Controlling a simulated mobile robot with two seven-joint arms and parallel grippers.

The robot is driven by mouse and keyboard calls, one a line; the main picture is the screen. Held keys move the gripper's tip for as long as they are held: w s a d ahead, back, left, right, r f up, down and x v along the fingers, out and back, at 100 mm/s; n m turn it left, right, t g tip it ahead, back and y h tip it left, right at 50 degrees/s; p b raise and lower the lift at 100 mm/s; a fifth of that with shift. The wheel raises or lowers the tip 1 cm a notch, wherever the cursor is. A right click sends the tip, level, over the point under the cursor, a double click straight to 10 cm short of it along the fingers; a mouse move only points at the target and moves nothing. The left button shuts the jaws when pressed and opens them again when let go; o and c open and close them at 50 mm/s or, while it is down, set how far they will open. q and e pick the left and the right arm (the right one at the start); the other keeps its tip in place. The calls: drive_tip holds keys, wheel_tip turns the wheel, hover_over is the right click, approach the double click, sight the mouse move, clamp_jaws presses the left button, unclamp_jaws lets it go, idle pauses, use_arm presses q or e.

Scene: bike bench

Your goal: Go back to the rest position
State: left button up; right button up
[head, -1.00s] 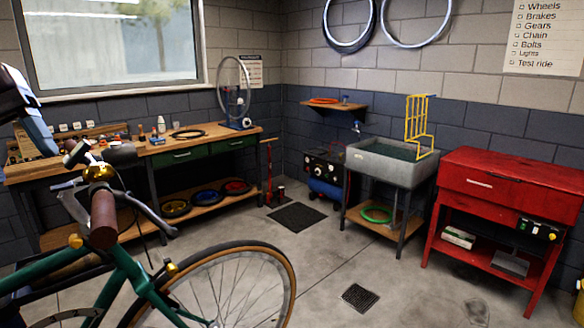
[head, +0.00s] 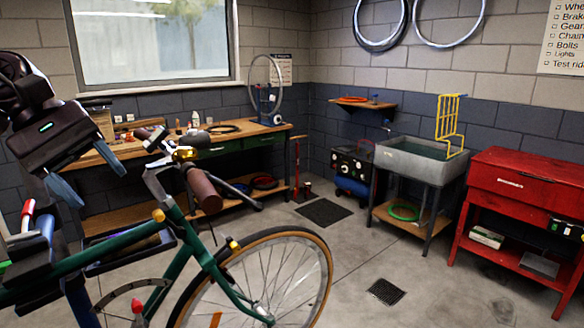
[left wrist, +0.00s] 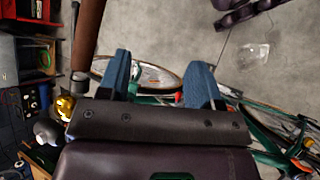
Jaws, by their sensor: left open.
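My left gripper (head: 90,172) is open and empty in the head view, at the left side, above the rear part of the green bike. Its two blue fingers point down and stand apart. In the left wrist view the gripper (left wrist: 161,72) also shows spread fingers with nothing between them. The green bicycle (head: 190,265) stands in front of me, with brown handlebar grips and a gold bell (head: 185,153). Parts of the bike also show below the fingers in the left wrist view. My right gripper is not in view.
A wooden workbench (head: 275,130) runs along the back wall. A grey sink (head: 405,166) and a red tool cabinet (head: 515,180) stand at the right. Tools with red and blue handles (head: 38,218) stand at the lower left.

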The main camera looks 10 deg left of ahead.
use_arm(q)
drive_tip(key=w+d+f+n+t+h, duration=0.2)
drive_tip(key=f+n+h, duration=0.4)
drive_tip(key=f+n, duration=0.15)
drive_tip(key=w+d+f+n+t+h, duration=0.3)
drive_tip(key=f+n+h, duration=0.25)
drive_tip(key=n, duration=0.25)
wheel_tip(320, 180, down, 14)
drive_tip(key=a+n+t+y, duration=0.3)
drive_tip(key=n+t+y, duration=0.75)
drive_tip(key=n, duration=1.15)
drive_tip(key=s+d+f+n+g+y, duration=0.1)
drive_tip(key=s+f+n+y, duration=0.2)
drive_tip(key=s+f+n, duration=0.2)
drive_tip(key=s+d+f+n+g+y, duration=0.2)
drive_tip(key=s+f+n, duration=0.4)
drive_tip(key=f+n, duration=0.5)
drive_tip(key=s+d+f+n+g+y, duration=0.1)
drive_tip(key=s+f+n+y, duration=0.3)
drive_tip(key=f+n, duration=0.4)
wheel_tip(320, 180, down, 3)
drive_tip(key=shift+s+d+f, duration=0.2)
drive_tip(key=shift+s, duration=0.7)
